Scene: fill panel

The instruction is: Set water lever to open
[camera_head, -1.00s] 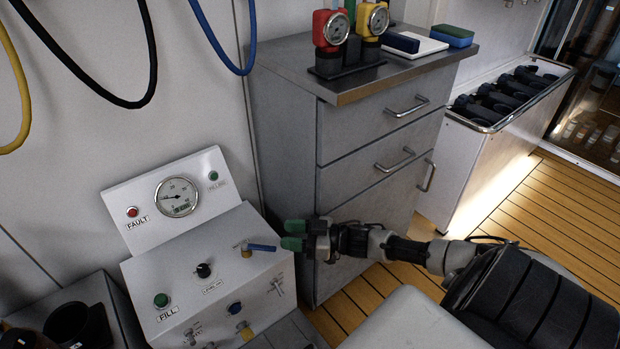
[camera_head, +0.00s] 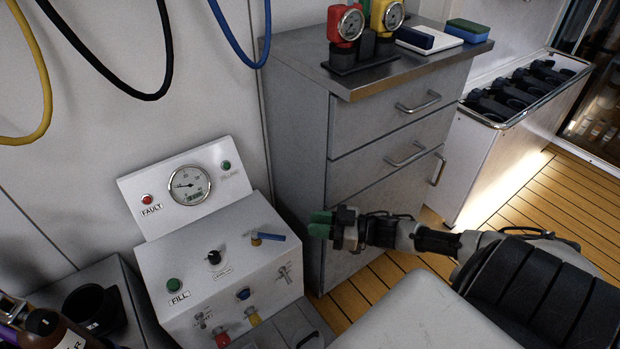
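The white fill panel (camera_head: 215,255) stands at lower left, with a gauge (camera_head: 189,185) on its raised back plate. A blue-handled lever (camera_head: 270,236) on a brass stem lies across its top, pointing right; I cannot read a label that names it as the water lever. A small metal lever (camera_head: 284,273) is on the front face at right. My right gripper (camera_head: 320,224) comes in from the right, its green fingertips to the right of the blue handle in the picture and apart from it. The fingertips look close together, with nothing seen between them. My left gripper is not in view.
A grey drawer cabinet (camera_head: 345,140) stands behind and right of the panel, close to my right gripper. The panel also bears a green FILL button (camera_head: 173,285), a black knob (camera_head: 213,257) and red (camera_head: 222,339) and yellow (camera_head: 254,318) fittings. Hoses hang above. Wooden floor is at right.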

